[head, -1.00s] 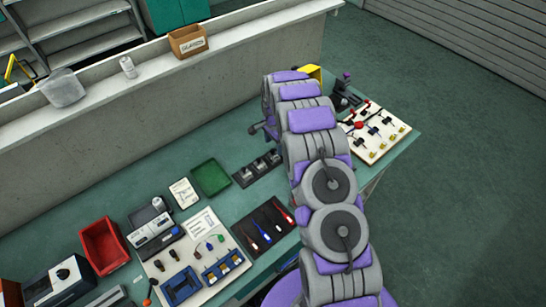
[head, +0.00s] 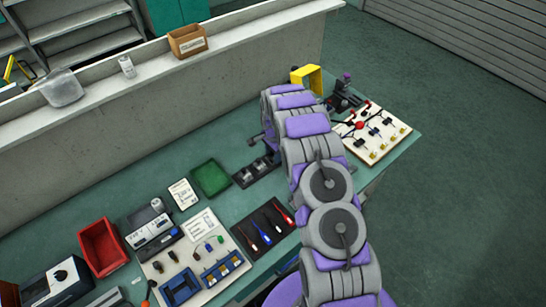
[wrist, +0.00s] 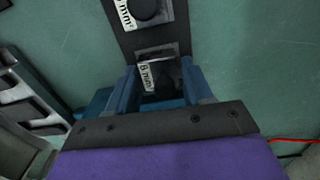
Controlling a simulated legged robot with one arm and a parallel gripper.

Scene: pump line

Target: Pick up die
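A black die rack (head: 240,181) lies on the green bench, with several dies in a row; my arm partly covers its right end. In the wrist view the rack (wrist: 128,43) runs up from between my fingers. A dark die (wrist: 170,76) sits in a slot marked "8 mm²", between my blue fingertips and partly hidden. Another dark, round-topped die (wrist: 145,10) is in the slot beyond. My gripper (wrist: 160,85) is open, with its fingers on either side of the nearer die's slot. Whether they touch the die cannot be told.
A green tray (head: 211,178) and a black mat (head: 247,222) with coloured tools lie near the rack. A yellow box (head: 308,78) and a board of levers (head: 388,139) stand at the right. A grey slotted part (wrist: 28,100) lies left in the wrist view.

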